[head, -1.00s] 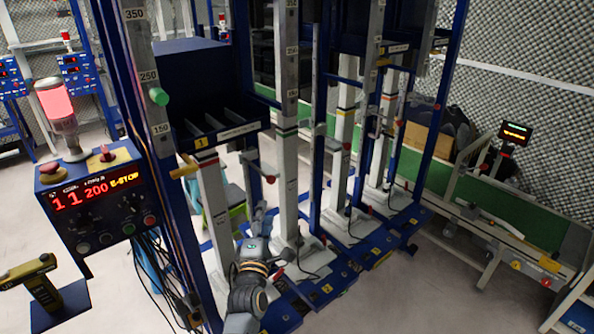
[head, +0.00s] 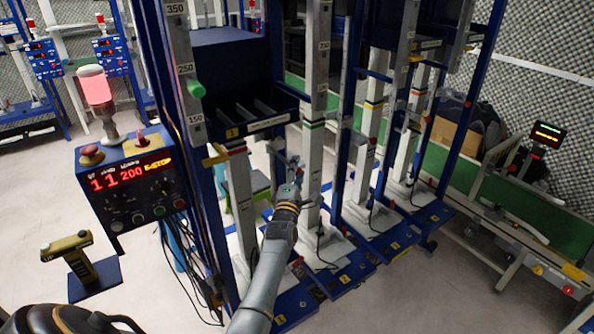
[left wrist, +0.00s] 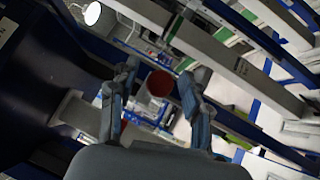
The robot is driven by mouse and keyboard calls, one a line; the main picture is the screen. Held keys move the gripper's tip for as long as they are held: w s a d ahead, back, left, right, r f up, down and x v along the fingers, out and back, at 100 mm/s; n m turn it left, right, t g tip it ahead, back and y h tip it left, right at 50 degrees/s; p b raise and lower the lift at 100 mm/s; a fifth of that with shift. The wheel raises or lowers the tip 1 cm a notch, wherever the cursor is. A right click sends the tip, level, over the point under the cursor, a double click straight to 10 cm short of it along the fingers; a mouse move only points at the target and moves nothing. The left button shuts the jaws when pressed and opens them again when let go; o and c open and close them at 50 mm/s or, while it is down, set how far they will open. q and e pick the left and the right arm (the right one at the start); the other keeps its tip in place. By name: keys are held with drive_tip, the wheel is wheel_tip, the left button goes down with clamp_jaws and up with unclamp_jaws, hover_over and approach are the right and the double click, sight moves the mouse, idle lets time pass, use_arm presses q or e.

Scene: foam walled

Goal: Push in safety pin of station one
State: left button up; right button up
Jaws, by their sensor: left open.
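Station one is the nearest bay, with a yellow "1" label (head: 232,133) on its blue shelf. My left gripper (head: 293,166) is raised in front of its uprights, at the height of the small red knob, which it hides in the head view. In the left wrist view a round red knob (left wrist: 160,83), apparently the safety pin's end, sits between the two open fingers of my left gripper (left wrist: 158,72). Gaps show on both sides, and I see no grip on it. How far the pin is in cannot be seen. My right gripper is not in view.
A control box (head: 135,180) with a red display and a lit red lamp (head: 95,88) stands left of the station. A yellow-black tool (head: 70,255) stands lower left. A green conveyor (head: 535,215) is at right.

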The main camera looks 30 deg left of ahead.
sight(281, 156)
use_arm(q)
clamp_jaws()
drive_tip(key=shift+w+a+f+b, duration=0.1)
drive_tip(key=shift+a+b, duration=0.2)
drive_tip(key=shift+b, duration=0.1)
drive_tip(key=w+a+b, duration=0.1)
drive_tip(key=a+b, duration=0.1)
drive_tip(key=w+a+b, duration=0.1)
drive_tip(key=a+b, duration=0.1)
drive_tip(key=w+a+b, duration=0.1)
drive_tip(key=a, duration=0.2)
drive_tip(key=shift+f+b, duration=0.1)
drive_tip(key=shift+b, duration=0.3)
drive_tip(key=shift+a, duration=0.2)
drive_tip(key=shift+r, duration=0.4)
